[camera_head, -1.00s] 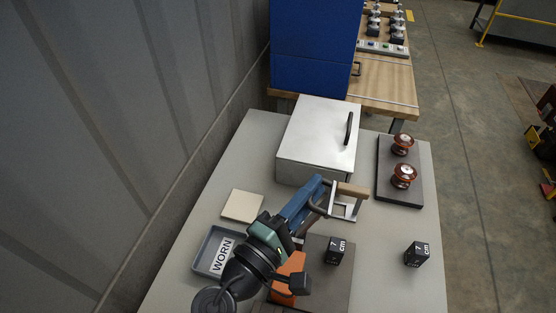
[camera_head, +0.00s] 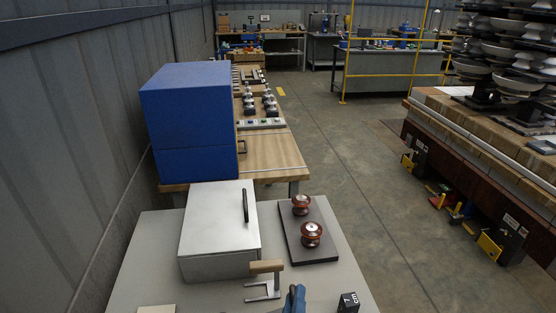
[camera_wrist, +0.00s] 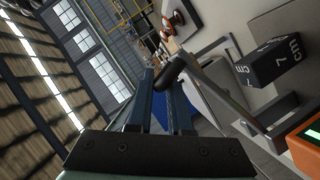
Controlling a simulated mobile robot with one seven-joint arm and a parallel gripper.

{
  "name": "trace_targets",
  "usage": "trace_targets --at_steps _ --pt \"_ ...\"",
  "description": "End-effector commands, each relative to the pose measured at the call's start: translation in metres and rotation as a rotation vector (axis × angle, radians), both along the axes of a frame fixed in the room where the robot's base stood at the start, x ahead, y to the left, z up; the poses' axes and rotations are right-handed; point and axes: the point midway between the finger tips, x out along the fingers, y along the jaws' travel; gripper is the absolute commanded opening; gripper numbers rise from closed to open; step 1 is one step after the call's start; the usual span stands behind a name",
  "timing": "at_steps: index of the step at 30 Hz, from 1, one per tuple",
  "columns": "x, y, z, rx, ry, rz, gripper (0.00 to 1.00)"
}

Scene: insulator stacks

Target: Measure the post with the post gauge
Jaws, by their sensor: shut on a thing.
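My gripper (camera_head: 296,294) shows at the bottom of the head view. In the wrist view my gripper (camera_wrist: 163,76) has its blue fingers shut on the dark round handle (camera_wrist: 172,68) of a metal gauge. Its flat metal bar (camera_wrist: 222,90) runs down to the right. A second metal fork (camera_head: 262,291) with a wooden handle (camera_head: 267,266) is by the front right of the box in the head view. Two brown posts (camera_head: 311,234) (camera_head: 301,204) stand on a dark base plate (camera_head: 325,249), beyond my gripper. Which gauge is the post gauge I cannot tell.
A metal box (camera_head: 217,235) with a black handle stands left of the posts. A black "7 cm" block (camera_head: 348,303) is right of my gripper. An orange device (camera_wrist: 304,143) shows in the wrist view. A blue cabinet (camera_head: 190,115) stands behind the box.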

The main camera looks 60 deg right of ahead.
Motion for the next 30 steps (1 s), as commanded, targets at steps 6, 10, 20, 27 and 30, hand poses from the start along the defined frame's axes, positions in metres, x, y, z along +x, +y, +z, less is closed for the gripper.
trace_targets --at_steps 6,10,20,27,30 --pt "-0.012 -0.012 -0.020 0.082 -0.132 -0.011 0.00" --pt "-0.014 -0.014 -0.030 0.105 -0.159 -0.007 0.00" --pt "-0.018 -0.017 -0.044 0.104 -0.150 -0.009 0.00" --pt "-0.018 -0.017 -0.046 0.105 -0.148 -0.010 0.00" --pt "-0.018 -0.017 -0.046 0.105 -0.147 -0.010 0.00"
